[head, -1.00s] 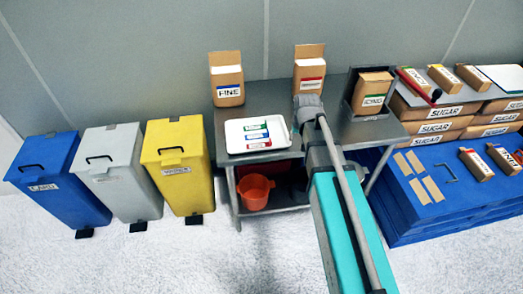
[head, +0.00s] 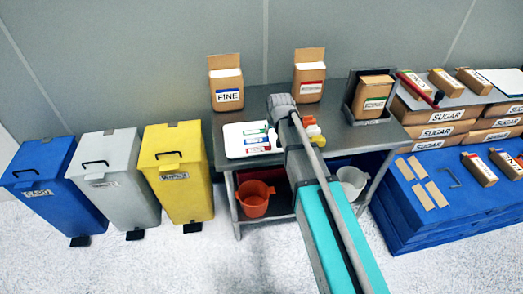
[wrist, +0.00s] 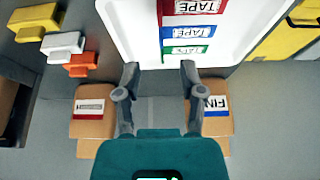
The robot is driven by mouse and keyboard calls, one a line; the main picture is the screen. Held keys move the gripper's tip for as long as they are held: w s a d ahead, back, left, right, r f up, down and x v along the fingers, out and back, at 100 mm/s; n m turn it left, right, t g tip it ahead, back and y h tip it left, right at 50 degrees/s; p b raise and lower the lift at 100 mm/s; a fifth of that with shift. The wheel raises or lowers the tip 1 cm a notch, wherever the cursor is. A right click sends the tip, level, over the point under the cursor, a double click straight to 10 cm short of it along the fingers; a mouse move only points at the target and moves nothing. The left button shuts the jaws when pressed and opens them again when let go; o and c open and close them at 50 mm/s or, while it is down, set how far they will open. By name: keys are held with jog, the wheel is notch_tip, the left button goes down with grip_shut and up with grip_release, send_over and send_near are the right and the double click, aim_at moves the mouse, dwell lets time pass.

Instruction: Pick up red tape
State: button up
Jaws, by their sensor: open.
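The red tape (head: 257,148) lies in the white tray (head: 232,151) on the metal table, the nearest of three tapes in the head view. It also shows in the wrist view (wrist: 168,8), partly cut off by the top edge. The blue tape (wrist: 187,34) and the green tape (wrist: 185,50) lie beside it, the green closest to my gripper. My gripper (wrist: 160,74) is open and empty, its fingers at the tray's edge on the green tape's side, apart from the red tape. In the head view my wrist hides the fingertips.
The FINE box (head: 226,83) and a red-labelled box (head: 309,77) stand at the table's back. Yellow and orange scoop-like items (wrist: 62,46) sit beside the tray. An ICING box (head: 374,91) stands right. An orange bucket (head: 254,199) is on the lower shelf.

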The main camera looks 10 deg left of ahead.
aim_at(270, 144)
jog(key=shift+b+x, duration=3.45)
jog(key=shift+x, duration=0.5)
jog(key=shift+f, duration=0.15)
jog(key=shift+b+x, duration=2.45)
jog(key=shift+x, duration=0.05)
jog(key=shift+s, duration=0.15)
jog(key=shift+c, duration=0.2)
grip_shut()
